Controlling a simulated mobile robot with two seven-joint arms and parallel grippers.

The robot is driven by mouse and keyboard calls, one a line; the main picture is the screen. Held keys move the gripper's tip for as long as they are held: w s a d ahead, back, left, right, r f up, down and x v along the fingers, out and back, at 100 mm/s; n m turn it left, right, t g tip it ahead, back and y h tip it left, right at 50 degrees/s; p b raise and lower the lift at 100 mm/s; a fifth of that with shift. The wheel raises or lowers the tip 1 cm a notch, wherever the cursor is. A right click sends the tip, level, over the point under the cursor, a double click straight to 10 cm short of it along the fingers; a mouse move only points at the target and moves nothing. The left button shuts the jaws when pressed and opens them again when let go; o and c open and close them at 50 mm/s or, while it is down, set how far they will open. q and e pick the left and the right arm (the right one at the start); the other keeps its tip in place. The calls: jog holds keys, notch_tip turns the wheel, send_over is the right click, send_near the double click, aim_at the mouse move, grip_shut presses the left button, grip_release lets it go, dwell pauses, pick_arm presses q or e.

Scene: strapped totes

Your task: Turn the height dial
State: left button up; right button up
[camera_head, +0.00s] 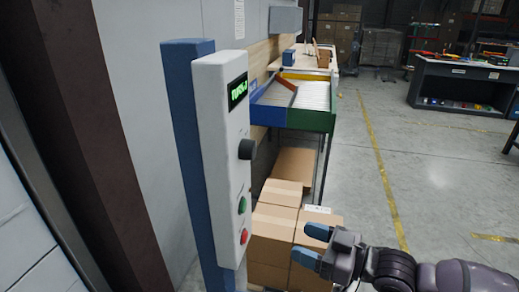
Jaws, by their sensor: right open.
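The height dial is a black knob (246,149) on the front face of a white control box (212,130). A small screen with green characters (238,90) is above it. A green button (242,205) and a red button (244,237) are below it. The box is fixed to a blue post (185,120). My right gripper (312,246) comes in from the lower right, open and empty, with its blue-tipped fingers apart. It is below and to the right of the dial, not touching it. My left gripper is not in view.
Cardboard boxes (275,222) are stacked behind the control box, beyond my right gripper. A conveyor table with a green side (296,119) stands behind them. A dark workbench (455,90) is at the far right. The grey floor to the right is mostly clear.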

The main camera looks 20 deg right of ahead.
aim_at(255, 152)
notch_tip(255, 152, up, 20)
jog(key=n+g+y, duration=0.3)
jog(key=shift+s+p+x, duration=0.2)
jog(key=shift+p+x, duration=2.05)
jog(key=shift+x, duration=0.5)
jog(key=shift+p+x, duration=0.6)
jog(key=shift+x, duration=1.55)
jog(key=shift+a+p, duration=0.3)
jog(key=c, duration=0.9)
